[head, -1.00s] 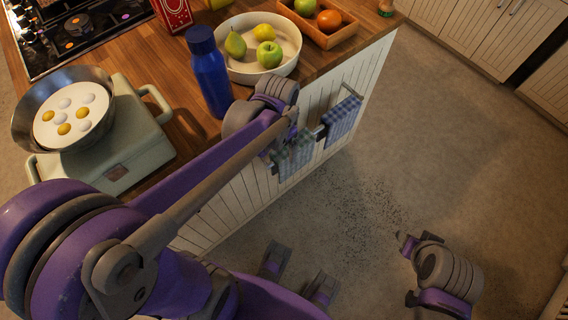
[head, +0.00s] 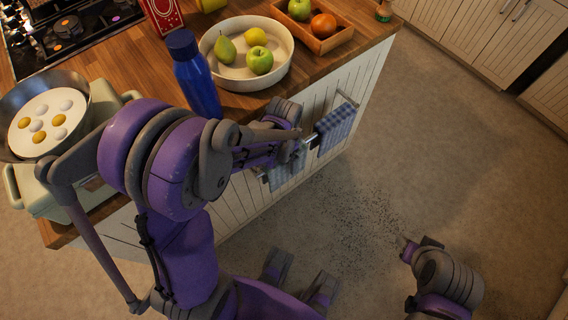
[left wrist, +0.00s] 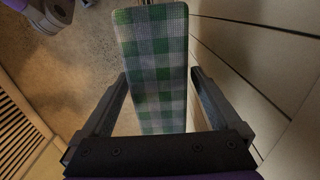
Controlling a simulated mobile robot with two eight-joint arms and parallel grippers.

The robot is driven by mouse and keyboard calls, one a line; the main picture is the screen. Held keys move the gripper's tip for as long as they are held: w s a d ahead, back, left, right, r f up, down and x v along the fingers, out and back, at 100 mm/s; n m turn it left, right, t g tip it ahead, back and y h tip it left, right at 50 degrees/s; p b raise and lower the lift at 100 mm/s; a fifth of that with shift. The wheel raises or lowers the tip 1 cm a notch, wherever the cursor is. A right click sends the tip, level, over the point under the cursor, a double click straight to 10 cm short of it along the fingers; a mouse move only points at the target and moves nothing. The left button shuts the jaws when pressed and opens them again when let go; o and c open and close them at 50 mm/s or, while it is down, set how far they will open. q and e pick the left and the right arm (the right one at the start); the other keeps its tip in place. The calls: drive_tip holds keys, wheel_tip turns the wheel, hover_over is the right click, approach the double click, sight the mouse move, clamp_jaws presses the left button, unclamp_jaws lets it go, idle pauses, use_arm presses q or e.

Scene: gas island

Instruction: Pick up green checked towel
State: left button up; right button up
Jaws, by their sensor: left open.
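The green checked towel (left wrist: 157,70) hangs against the island side and fills the middle of the left wrist view. In the head view the green checked towel (head: 287,170) shows partly, below and behind my left gripper (head: 305,147). In the left wrist view my left gripper (left wrist: 158,100) is open, with one finger on each side of the towel and a gap to each. A blue checked towel (head: 336,127) hangs to the right on the same rail. My right gripper (head: 408,270) is at the lower right, away from the island; its fingers are not clear.
On the wooden counter (head: 150,62) stand a blue bottle (head: 195,75), a white fruit bowl (head: 247,80), a wooden crate (head: 312,42) and a pan (head: 12,100) on a green box. The white panelled island side (head: 235,200) is close to my left arm. Floor to the right is clear.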

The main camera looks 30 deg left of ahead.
use_arm(q)
drive_tip(key=shift+f, duration=0.25)
drive_tip(key=c, duration=1.4)
drive_tip(key=shift+o, duration=0.2)
drive_tip(key=shift+r, duration=0.1)
wheel_tip(320, 180, up, 19)
drive_tip(key=p, duration=0.3)
